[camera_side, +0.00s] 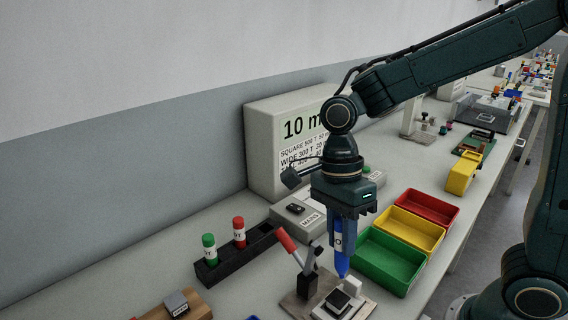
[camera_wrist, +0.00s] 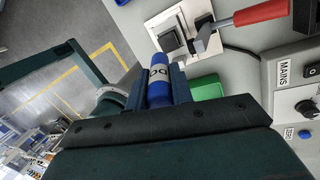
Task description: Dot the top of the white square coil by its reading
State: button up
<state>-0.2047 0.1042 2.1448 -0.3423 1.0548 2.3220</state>
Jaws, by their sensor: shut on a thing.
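My gripper (camera_side: 341,236) is shut on a blue marker (camera_side: 341,262), which it holds upright with its tip down. The marker also shows in the wrist view (camera_wrist: 158,82). The tip is close to the test fixture (camera_side: 366,309); I cannot tell whether it touches anything. A white square piece with a dark centre, seemingly the square coil (camera_side: 338,301), sits in the fixture; it also shows in the wrist view (camera_wrist: 171,39). I see no clear dot on it. The meter display (camera_side: 297,128) shows "10 m", with the rest hidden by my arm.
A red-handled clamp (camera_side: 287,241) stands beside the fixture. A black rack (camera_side: 236,257) holds a green marker (camera_side: 209,246) and a red marker (camera_side: 239,231). Green (camera_side: 366,272), yellow (camera_side: 436,241) and red (camera_side: 453,218) bins stand at right. A MAINS box (camera_side: 313,222) is behind.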

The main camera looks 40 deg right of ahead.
aim_at(338, 260)
jog(key=shift+w+d+x, duration=0.1)
jog(key=shift+w+x, duration=0.05)
jog(key=shift+x, duration=0.7)
jog(key=shift+w+d+x, duration=0.1)
jog(key=shift+w+x, duration=0.1)
jog(key=shift+x, duration=0.6)
jog(key=shift+w+d+x, duration=0.1)
jog(key=shift+w+x, duration=0.05)
jog(key=shift+x, duration=0.7)
jog(key=shift+f, duration=0.65)
jog(key=shift+r, duration=0.1)
jog(key=shift+s+a+v, duration=0.15)
jog(key=shift+s+v, duration=0.1)
jog(key=shift+v, duration=0.85)
jog(key=shift+s+a+v, duration=0.1)
jog(key=shift+s+v, duration=0.1)
jog(key=shift+v, duration=0.9)
jog(key=shift+s+a+v, duration=0.15)
jog(key=shift+s+v, duration=0.1)
jog(key=shift+v, duration=0.9)
jog(key=shift+r, duration=0.15)
jog(key=shift+w, duration=0.15)
